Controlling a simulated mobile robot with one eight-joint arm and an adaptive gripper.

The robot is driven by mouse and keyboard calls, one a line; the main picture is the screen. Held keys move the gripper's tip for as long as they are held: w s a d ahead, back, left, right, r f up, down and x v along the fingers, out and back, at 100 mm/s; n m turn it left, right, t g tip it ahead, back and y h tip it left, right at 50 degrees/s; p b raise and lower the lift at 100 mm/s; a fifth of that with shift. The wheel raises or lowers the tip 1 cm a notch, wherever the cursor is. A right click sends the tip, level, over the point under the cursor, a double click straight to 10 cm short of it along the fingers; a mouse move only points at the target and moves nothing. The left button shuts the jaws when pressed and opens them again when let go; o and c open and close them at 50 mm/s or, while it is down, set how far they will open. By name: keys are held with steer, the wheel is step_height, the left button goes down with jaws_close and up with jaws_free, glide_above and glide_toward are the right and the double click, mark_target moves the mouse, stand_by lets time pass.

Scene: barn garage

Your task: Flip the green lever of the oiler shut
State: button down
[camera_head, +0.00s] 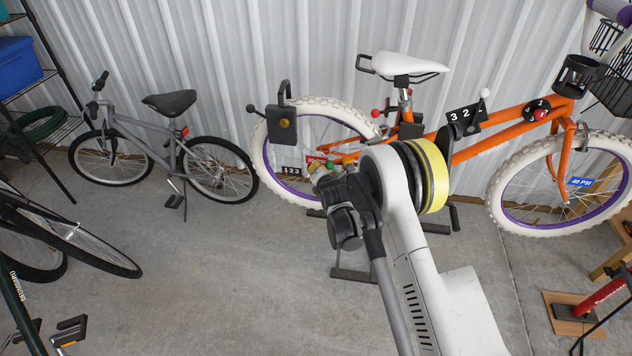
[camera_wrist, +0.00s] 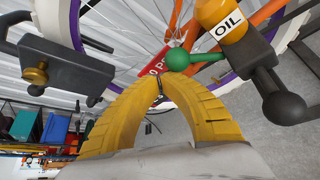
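The oiler's green lever (camera_wrist: 200,57) shows in the wrist view as a green ball on a short green stem. It sticks out leftward from the dark oiler body (camera_wrist: 248,58), below an orange bottle (camera_wrist: 222,14) labelled OIL. My gripper (camera_wrist: 158,78) has curved yellow fingers with their tips together and nothing visible between them. The tips are just below and left of the green ball; I cannot tell if they touch it. In the head view my arm covers most of the gripper and the oiler area by the rear wheel.
A dark block with a brass knob (camera_wrist: 62,68) stands left of my fingers. A black ball knob (camera_wrist: 284,108) is at right. The orange bike (camera_head: 515,133) stands by the wall. A grey bike (camera_head: 140,128) stands left, with clear floor (camera_head: 220,270) in front.

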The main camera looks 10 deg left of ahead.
steer(key=shift+r, duration=0.85)
steer(key=shift+a, duration=0.1)
